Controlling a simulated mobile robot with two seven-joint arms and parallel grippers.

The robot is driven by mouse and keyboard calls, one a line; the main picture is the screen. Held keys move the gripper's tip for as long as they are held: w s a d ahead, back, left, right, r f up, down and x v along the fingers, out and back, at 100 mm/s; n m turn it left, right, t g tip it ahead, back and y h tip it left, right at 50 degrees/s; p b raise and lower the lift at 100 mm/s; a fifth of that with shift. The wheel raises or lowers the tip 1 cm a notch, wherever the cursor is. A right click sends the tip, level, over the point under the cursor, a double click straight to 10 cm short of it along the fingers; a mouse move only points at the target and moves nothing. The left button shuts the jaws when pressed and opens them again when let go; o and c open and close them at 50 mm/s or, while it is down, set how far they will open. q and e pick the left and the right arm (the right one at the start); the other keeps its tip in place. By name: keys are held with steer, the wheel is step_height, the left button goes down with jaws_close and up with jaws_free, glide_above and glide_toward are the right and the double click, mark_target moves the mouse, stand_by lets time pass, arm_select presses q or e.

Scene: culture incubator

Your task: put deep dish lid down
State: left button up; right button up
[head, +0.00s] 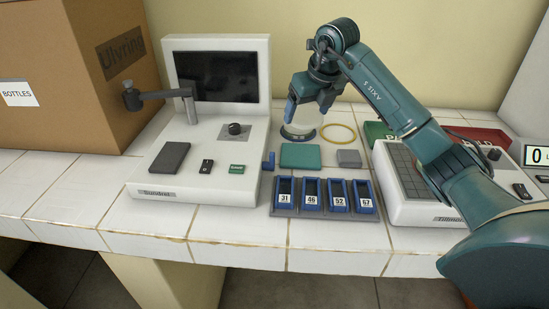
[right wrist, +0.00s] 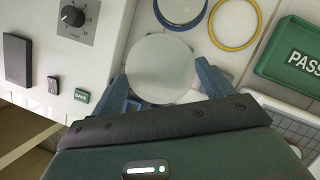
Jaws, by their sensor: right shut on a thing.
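My right gripper (head: 308,109) is shut on a pale translucent round lid (right wrist: 160,68), held between its two blue fingers. In the right wrist view the lid lies between the fingertips (right wrist: 162,76). In the head view the lid shows as a faint clear shape below the fingers. A round dish with a dark blue rim (head: 298,133) stands on the tiled bench below the gripper. It also shows at the top of the right wrist view (right wrist: 181,10), just beyond the lid. Whether the lid touches anything below is unclear. My left gripper is not in view.
A yellow ring (head: 352,128) lies right of the dish. A teal pad (head: 300,156) and a grey block (head: 348,158) lie in front. A rack of blue numbered slots (head: 325,213) stands nearer. A white device with a screen (head: 205,150) stands left, another device (head: 405,205) right.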

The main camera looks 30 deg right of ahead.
mark_target(314, 124)
step_height(314, 124, down, 10)
steer(key=shift+w+a+f, duration=0.1)
steer(key=shift+w+a, duration=0.05)
stand_by(0.4)
steer(key=shift+f, duration=0.2)
steer(key=o, duration=0.9)
steer(key=shift+o, duration=0.2)
steer(key=shift+r, duration=0.15)
steer(key=shift+r, duration=0.3)
steer(key=v, duration=1.1)
steer(key=shift+r, duration=0.3)
